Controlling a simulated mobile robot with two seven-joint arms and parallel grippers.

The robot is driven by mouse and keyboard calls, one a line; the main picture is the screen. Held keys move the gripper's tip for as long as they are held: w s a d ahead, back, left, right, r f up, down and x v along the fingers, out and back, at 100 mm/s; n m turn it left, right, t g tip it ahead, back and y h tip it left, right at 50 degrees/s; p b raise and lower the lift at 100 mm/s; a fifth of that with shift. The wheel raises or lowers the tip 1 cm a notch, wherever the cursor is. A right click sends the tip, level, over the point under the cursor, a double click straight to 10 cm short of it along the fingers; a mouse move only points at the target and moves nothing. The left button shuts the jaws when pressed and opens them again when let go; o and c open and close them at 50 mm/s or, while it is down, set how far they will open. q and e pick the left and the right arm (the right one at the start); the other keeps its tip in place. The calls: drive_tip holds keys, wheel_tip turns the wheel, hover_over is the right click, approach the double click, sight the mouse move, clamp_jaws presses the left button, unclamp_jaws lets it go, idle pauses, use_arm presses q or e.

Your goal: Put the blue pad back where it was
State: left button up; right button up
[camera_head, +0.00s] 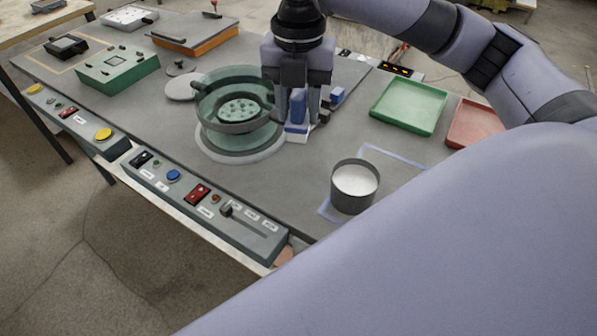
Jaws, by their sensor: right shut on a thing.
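My right gripper (297,118) points down over the middle of the table, just right of the round green glass vessel (236,100). It is shut on the blue pad (297,106), which stands upright between the fingers. Just under the fingertips is a small blue and white base (298,131); I cannot tell whether the pad touches it. Another small blue block (337,96) is just right of the gripper, partly hidden by a finger. My left gripper is out of view.
A grey cup with white contents (354,184) stands at the front right. A green tray (408,106) and a red tray (474,124) lie at the right. A button panel (185,185) runs along the front edge. A green box (117,70) is at the left.

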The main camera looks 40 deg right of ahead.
sight(298, 126)
wheel_tip(298, 126, down, 16)
drive_tip(key=shift+r+b, duration=0.1)
drive_tip(key=shift+b, duration=0.45)
drive_tip(key=o, duration=0.9)
drive_tip(key=shift+f, duration=0.2)
drive_tip(key=shift+o, duration=0.2)
drive_tip(key=shift+r, duration=0.15)
wheel_tip(298, 126, up, 12)
drive_tip(key=shift+p, duration=0.5)
